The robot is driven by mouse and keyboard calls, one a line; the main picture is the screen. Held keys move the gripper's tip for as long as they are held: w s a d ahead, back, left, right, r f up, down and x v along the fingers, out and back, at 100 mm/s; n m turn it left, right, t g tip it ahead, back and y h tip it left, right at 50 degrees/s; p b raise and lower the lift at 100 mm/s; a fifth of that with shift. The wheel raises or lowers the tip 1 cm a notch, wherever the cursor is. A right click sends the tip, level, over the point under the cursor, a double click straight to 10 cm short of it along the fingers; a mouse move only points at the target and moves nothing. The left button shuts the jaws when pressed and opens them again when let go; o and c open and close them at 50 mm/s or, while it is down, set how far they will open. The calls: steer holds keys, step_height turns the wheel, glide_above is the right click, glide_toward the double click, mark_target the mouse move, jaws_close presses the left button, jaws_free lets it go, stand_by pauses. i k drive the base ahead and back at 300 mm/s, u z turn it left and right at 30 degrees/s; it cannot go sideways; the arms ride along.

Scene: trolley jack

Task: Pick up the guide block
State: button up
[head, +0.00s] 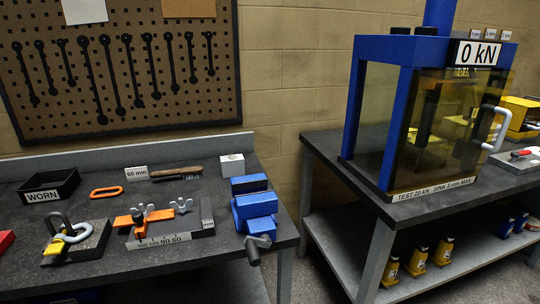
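A pale grey-white block (232,165) sits at the back right of the left bench, behind the blue vise (254,206). It is the only loose plain block I see, but no label confirms it as the guide block. An orange bar with wing nuts (143,216) sits on a grey fixture (172,229) with a numbered scale on its front, left of the vise. My gripper is not in view.
The left bench (105,178) also holds a black WORN tray (50,187), an orange ring (106,192), a brush (178,174), a 60 mm sign (136,173) and a shackle on a dark plate (80,243). A blue-framed press (400,110) reading 0 kN stands on the right bench, beyond a gap.

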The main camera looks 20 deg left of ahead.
mark_target(232, 163)
steer(key=u, duration=0.25)
steer(key=i, duration=1.15)
steer(key=u, duration=0.85)
steer(key=i, duration=0.4)
steer(key=u, duration=0.3)
